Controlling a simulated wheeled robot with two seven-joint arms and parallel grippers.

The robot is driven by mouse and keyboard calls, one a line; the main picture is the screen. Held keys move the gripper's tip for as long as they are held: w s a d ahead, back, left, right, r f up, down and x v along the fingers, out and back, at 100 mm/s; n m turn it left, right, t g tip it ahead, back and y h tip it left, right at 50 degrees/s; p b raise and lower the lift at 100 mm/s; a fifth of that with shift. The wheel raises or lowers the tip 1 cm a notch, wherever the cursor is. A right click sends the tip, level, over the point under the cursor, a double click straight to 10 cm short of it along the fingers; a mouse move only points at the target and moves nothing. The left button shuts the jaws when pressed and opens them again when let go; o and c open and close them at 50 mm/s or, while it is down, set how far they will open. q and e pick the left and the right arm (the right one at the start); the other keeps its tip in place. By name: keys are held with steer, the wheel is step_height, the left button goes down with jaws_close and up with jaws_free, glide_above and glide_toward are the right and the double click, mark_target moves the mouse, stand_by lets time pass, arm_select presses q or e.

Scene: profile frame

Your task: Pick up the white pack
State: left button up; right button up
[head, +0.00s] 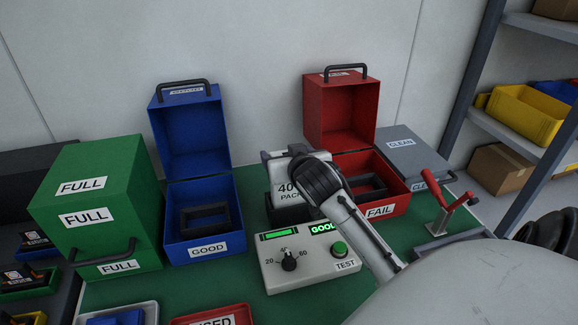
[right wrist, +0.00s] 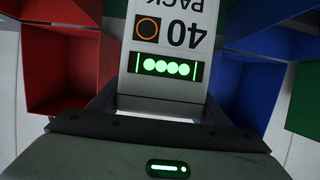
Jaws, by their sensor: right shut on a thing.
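The white pack (head: 288,190), marked "40 PACK", stands upright at the dark holder behind the tester (head: 310,268). My right gripper (head: 290,154) comes from above and is shut on the upper part of the pack; my wrist hides part of it. In the right wrist view the pack (right wrist: 168,35) lies between the two fingers (right wrist: 158,105), with an orange ring mark and a row of green lights on its face. I cannot tell whether its bottom is clear of the holder. My left gripper is not in view.
An open blue GOOD box (head: 205,248) and an open red FAIL box (head: 395,207) flank the pack. The tester shows a green GOOD display. A green FULL box (head: 95,205) stands left, a grey CLEAN box (head: 415,150) right, a red-handled clamp (head: 450,212) nearer.

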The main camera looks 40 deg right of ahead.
step_height(320, 180, up, 10)
steer(key=shift+r, duration=0.15)
stand_by(0.4)
stand_by(0.8)
